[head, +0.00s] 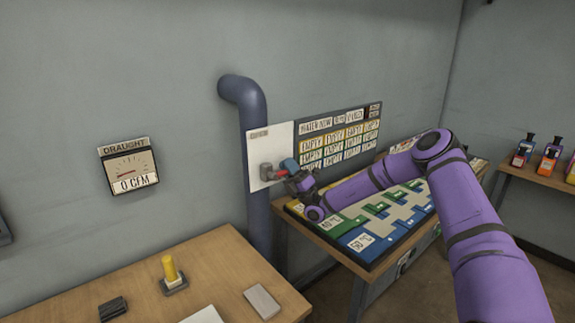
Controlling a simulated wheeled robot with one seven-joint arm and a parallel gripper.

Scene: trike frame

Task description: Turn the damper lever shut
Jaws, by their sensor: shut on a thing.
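The damper lever (281,171) has a red part and sits on a grey hub (267,171) in front of a white plate (264,146) on the blue-grey pipe. My gripper (289,171) is at the lever's right end and shut on it. The fingers and wrist hide part of the lever, so its exact angle is hard to tell. The draught gauge (129,169) on the wall at left reads 0 CFM, with a red needle low on its dial.
A wooden table (225,262) at front left holds a yellow-handled item (171,272) and small blocks. A board with green and blue pieces (377,220) lies under my purple arm. A label board (340,132) hangs behind. Bottles (524,150) stand on a right shelf.

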